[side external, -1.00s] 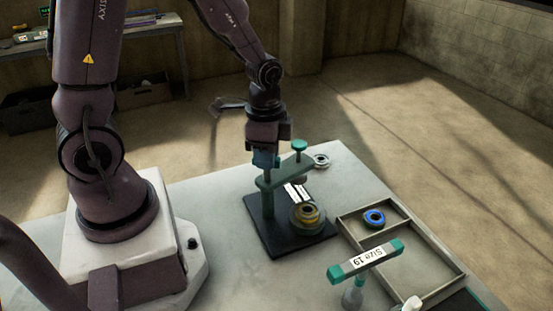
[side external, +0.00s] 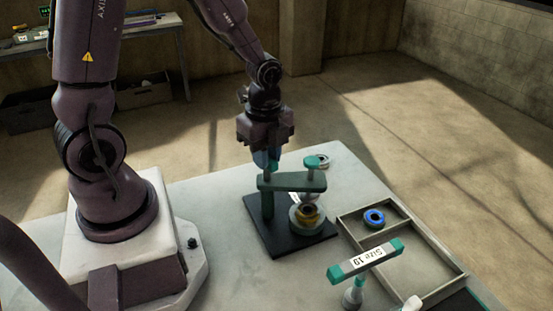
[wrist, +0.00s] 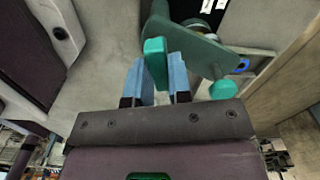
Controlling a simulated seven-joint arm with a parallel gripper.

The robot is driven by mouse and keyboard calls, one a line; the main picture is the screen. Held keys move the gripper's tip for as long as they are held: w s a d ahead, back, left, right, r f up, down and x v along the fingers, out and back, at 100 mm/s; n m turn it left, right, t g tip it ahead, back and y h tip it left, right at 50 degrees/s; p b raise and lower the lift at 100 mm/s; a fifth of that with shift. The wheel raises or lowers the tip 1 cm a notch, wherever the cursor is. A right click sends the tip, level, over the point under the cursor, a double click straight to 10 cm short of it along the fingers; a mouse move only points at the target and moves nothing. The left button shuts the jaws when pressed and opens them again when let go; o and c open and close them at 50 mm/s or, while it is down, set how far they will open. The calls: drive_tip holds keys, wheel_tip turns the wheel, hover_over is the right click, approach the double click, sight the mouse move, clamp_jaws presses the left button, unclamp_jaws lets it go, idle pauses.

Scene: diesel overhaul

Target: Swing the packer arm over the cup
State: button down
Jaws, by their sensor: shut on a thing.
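The green packer arm (side external: 292,182) sits level on its post on a dark base plate (side external: 268,244). Its knob (side external: 316,162) stands at the right end, with a plunger beneath. The cup (side external: 308,222), holding yellow and dark rings, stands on the plate below that end. The plunger appears above the cup, but exact alignment is unclear. My gripper (side external: 266,160) is above the arm's post end. In the wrist view, its blue fingers (wrist: 158,76) are shut on the arm's upright green handle (wrist: 155,60). The packer arm (wrist: 195,45) partly hides the cup there.
A divided tray (side external: 430,292) with a blue ring (side external: 374,218) lies to the right. A green-ended bar labelled "Size 19" (side external: 366,260) stands in front of it.

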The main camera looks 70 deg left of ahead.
drive_tip(key=m, duration=0.2)
drive_tip(key=shift+m, duration=0.4)
drive_tip(key=c, duration=1)
unclamp_jaws()
drive_tip(key=shift+c, duration=0.2)
drive_tip(key=shift+r, duration=2.75)
